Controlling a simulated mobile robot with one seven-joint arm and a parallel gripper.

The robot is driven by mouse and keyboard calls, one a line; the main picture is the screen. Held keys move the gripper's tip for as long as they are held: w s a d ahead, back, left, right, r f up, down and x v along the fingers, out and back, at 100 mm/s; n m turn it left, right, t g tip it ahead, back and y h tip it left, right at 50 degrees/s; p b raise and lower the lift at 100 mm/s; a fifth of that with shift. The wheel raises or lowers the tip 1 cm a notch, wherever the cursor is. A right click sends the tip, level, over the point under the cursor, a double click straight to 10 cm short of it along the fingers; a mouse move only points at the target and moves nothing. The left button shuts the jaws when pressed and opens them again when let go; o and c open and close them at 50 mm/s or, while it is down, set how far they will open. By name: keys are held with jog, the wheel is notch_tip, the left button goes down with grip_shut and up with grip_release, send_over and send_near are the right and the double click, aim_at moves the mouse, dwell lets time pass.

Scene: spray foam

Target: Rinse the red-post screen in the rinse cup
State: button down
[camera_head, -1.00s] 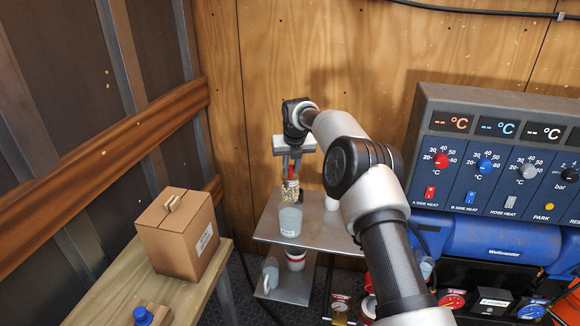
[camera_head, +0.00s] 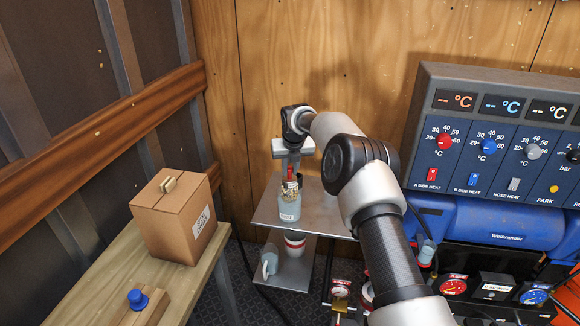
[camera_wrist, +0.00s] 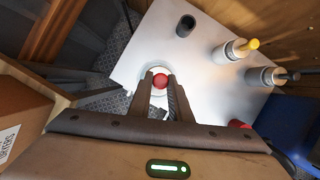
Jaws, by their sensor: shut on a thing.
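My gripper (camera_head: 291,168) is shut on the red post (camera_head: 291,175) of the screen and points straight down. The screen's gold mesh (camera_head: 289,187) shows at the mouth of the rinse cup (camera_head: 290,208), its lower part hidden inside the cup. The cup is pale blue-grey with a white label and stands upright on the metal stand. In the wrist view, the round red top of the post (camera_wrist: 160,81) lies between the fingertips, with the pale cup rim around it.
The metal stand's top (camera_head: 325,212) also holds a dark open cylinder (camera_wrist: 185,25) and two bottles, one with a yellow tip (camera_wrist: 250,45). A cardboard box (camera_head: 178,222) sits on a wooden bench to the left. The control panel (camera_head: 500,140) is at the right.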

aim_at(290, 178)
jog(key=shift+f+b, duration=1.65)
jog(key=shift+f, duration=1.75)
jog(key=shift+r, duration=0.15)
jog(key=shift+r+p, duration=0.75)
jog(key=shift+r, duration=0.65)
jog(key=shift+f+b, duration=0.8)
jog(key=shift+f, duration=0.75)
jog(key=shift+r, duration=0.15)
jog(key=shift+r+p, duration=0.8)
jog(key=shift+r, duration=0.6)
